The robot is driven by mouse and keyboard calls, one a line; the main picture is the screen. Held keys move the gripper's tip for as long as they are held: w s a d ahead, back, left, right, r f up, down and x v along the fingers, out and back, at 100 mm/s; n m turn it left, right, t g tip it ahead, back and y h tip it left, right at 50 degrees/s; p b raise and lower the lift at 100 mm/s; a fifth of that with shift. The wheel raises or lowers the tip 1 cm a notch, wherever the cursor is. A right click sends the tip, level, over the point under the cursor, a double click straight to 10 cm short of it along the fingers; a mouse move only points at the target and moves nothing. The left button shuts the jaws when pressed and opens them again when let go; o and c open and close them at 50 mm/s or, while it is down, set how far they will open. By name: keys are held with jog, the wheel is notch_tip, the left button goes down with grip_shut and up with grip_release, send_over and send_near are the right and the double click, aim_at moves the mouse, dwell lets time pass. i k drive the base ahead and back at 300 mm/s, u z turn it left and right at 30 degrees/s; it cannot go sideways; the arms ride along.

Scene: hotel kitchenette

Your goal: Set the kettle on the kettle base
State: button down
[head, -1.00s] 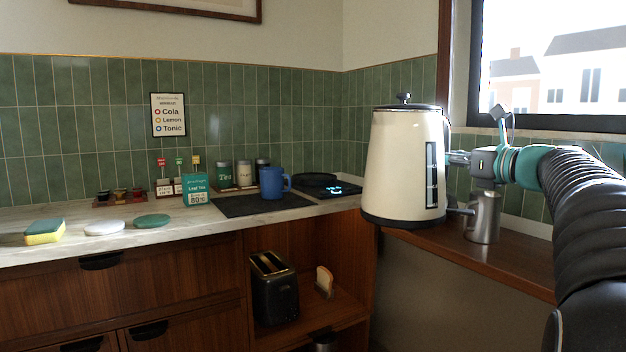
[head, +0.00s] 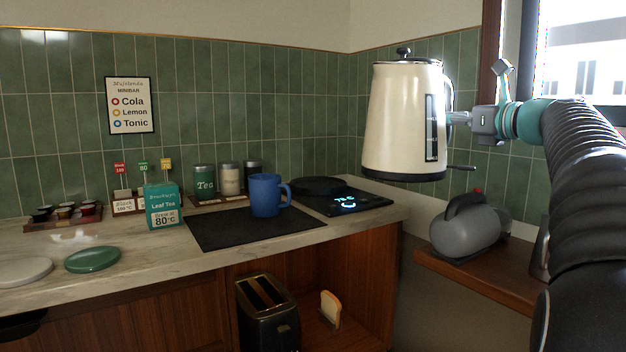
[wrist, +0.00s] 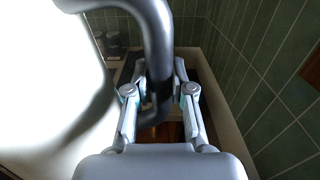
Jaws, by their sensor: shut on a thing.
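The cream kettle (head: 405,120), with a black lid, black bottom ring and dark level window, hangs upright in the air in the head view. My gripper (head: 462,118) is at its right side, shut on its handle. In the wrist view the grey curved handle (wrist: 158,50) passes between the fingers of my gripper (wrist: 157,100), and the kettle body (wrist: 45,70) is a blown-out white area at left. The kettle base (head: 348,202), a black plate with a lit display and a round black disc, lies on the counter, lower and left of the kettle, apart from it.
A blue mug (head: 266,195) stands on a dark mat (head: 215,232) left of the base. A grey rounded appliance (head: 465,228) sits on the right-hand shelf. A toaster (head: 267,312) is below the counter.

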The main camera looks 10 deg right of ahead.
aim_at(326, 183)
jog(key=i, duration=1.1)
